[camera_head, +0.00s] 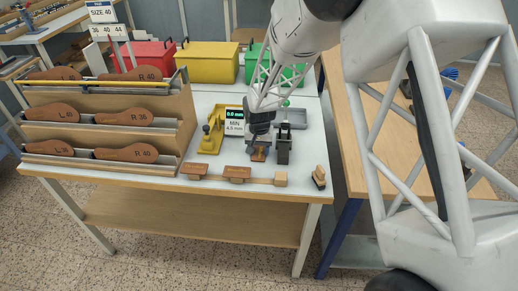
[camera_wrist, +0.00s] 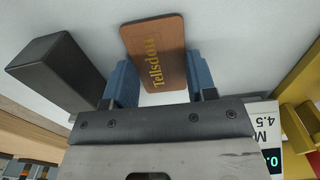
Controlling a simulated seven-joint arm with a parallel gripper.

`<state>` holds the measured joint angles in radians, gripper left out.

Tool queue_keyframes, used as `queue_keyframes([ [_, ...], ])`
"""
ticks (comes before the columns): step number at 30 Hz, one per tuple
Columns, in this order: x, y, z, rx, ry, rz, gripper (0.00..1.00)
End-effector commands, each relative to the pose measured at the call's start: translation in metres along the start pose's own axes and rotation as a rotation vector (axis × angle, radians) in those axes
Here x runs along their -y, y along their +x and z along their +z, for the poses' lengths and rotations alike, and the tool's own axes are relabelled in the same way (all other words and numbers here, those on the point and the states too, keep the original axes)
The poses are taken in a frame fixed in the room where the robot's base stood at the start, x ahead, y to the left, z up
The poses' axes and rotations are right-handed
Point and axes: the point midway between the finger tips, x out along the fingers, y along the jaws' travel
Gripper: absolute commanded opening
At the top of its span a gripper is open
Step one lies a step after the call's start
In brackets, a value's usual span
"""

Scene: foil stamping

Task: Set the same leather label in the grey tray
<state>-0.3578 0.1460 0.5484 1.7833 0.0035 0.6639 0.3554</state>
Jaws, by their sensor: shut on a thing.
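The leather label (camera_wrist: 153,50) is a brown rounded rectangle with gold lettering, seen in the wrist view between the two blue fingers of my gripper (camera_wrist: 158,80). My gripper is shut on its sides. In the head view my gripper (camera_head: 259,143) points down over the white table, with the brown label (camera_head: 258,155) at its tips. I cannot tell whether the label touches the table. The grey tray (camera_head: 297,116) lies behind and to the right of my gripper, partly hidden by my arm. It does not show in the wrist view.
A dark upright device (camera_head: 283,150) stands close right of my gripper; a dark block (camera_wrist: 58,70) shows in the wrist view. A gauge display (camera_head: 234,121) and yellow tool (camera_head: 211,137) stand left. A shoe-sole rack (camera_head: 105,125) fills the left.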

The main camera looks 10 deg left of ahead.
Motion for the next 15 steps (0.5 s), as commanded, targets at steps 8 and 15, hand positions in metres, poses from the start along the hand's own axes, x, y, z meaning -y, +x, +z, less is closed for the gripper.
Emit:
queue_keyframes([
  [8,0.0,0.0006,0.0,0.0,0.0,0.0,0.3],
  [15,0.0,0.0026,-0.0001,0.0,0.0,0.0,0.72],
])
